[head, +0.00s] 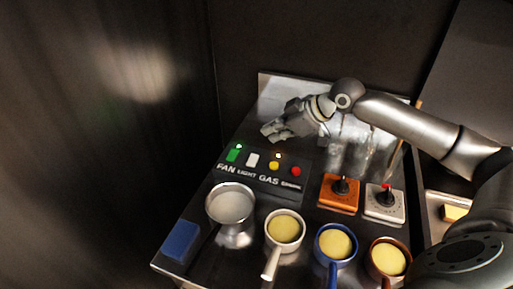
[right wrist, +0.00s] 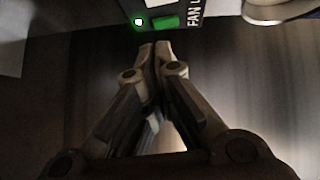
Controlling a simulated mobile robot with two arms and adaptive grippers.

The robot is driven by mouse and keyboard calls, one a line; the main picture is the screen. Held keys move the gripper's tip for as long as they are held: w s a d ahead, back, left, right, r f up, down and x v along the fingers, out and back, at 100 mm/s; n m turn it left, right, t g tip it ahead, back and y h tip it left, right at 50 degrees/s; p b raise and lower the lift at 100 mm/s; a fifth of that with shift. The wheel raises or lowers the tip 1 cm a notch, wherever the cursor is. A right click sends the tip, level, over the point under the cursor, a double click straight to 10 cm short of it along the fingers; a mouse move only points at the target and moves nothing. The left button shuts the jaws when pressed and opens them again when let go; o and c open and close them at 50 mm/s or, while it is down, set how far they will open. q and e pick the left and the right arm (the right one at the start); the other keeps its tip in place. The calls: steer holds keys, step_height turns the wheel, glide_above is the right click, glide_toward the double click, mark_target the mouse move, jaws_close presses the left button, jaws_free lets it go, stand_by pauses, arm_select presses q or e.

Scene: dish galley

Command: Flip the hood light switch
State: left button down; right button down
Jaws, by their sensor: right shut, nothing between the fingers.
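The light switch (head: 252,160) is a white rocker above the word LIGHT on a dark control panel (head: 246,181). It sits between the green FAN switch (head: 233,154) and a yellow GAS button (head: 274,166). A lit dot shows above the green switch, and a fainter one above the yellow button. My right gripper (head: 268,132) is shut and empty, above and behind the panel, apart from the switches in the head view. In the right wrist view its closed fingertips (right wrist: 155,46) point towards the green switch (right wrist: 166,21). My left gripper is in neither view.
A metal pot (head: 231,204), a white pan (head: 284,229), a blue pan (head: 335,243) and a brown pan (head: 388,258) stand in front. An orange joystick box (head: 339,193) and a white one (head: 384,203) stand right of the panel. A blue block (head: 181,241) lies at the front left.

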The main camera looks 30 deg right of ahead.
steer(key=p, duration=0.2)
glide_above(257, 158)
steer(key=f, duration=0.5)
steer(key=shift+s+a+f, duration=0.15)
steer(key=shift+a+f, duration=0.1)
steer(key=shift+a, duration=0.15)
steer(key=shift+d+f+p, duration=0.2)
steer(key=shift+f+p, duration=0.35)
steer(key=shift+f, duration=0.7)
steer(key=shift+d+f, duration=0.15)
steer(key=shift+f, duration=0.45)
steer(key=shift+f, duration=0.1)
steer(key=shift+w+d+f+g+b, duration=0.15)
steer(key=shift+w+f+g+b, duration=0.15)
steer(key=shift+f+b, duration=0.25)
steer(key=shift+s+r, duration=0.15)
steer(key=shift+r, duration=0.15)
steer(key=shift+p, duration=0.3)
